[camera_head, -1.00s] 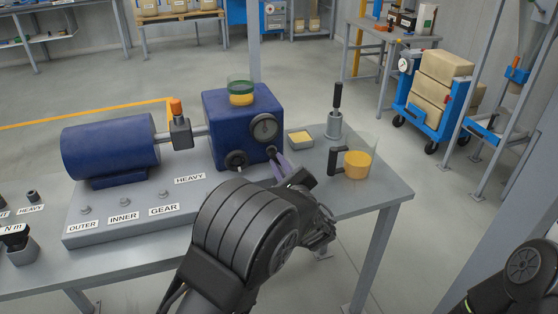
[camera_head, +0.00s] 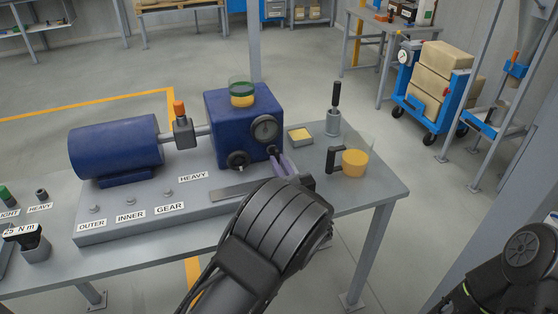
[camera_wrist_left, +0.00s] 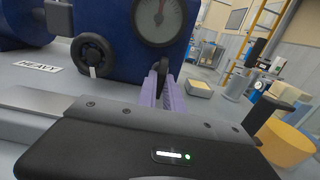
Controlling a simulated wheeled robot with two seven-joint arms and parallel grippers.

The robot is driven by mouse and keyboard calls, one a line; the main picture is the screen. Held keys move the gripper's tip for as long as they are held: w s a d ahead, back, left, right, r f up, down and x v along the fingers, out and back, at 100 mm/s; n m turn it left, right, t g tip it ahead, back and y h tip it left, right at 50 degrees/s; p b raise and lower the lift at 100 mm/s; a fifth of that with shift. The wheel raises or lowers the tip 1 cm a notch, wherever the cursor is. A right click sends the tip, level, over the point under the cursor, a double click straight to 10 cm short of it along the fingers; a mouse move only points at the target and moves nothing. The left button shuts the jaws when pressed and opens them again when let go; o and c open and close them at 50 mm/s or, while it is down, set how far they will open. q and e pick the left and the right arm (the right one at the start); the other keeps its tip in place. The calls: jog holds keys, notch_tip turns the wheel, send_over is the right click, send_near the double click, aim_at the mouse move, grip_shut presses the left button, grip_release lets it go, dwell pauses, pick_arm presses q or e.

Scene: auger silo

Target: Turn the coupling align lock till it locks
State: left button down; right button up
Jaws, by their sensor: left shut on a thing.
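My left gripper (camera_head: 275,160) is at the front right of the blue gear housing (camera_head: 237,126). Its purple fingers are shut on a small dark knob (camera_wrist_left: 164,66) on the housing's front face, mostly hidden between them. The coupling (camera_head: 184,132), a grey block with an orange top, sits on the shaft between the blue motor (camera_head: 115,148) and the housing. I cannot tell which part is the align lock. My right arm shows at the lower right, its gripper out of frame.
A round gauge (camera_head: 265,129) and a black handwheel (camera_head: 237,160) are close to the left fingers. A yellow-topped box (camera_head: 300,136), an upright black-handled tool (camera_head: 334,115) and a yellow cup (camera_head: 355,163) stand to the right on the bench.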

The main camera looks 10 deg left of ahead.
pick_arm(q)
jog(key=shift+f, duration=0.1)
dwell(0.3)
jog(key=c, duration=1.5)
grip_release()
jog(key=shift+s+d, duration=0.1)
jog(key=v, duration=0.7)
jog(key=shift+s+d, duration=0.15)
jog(key=shift+s, duration=0.15)
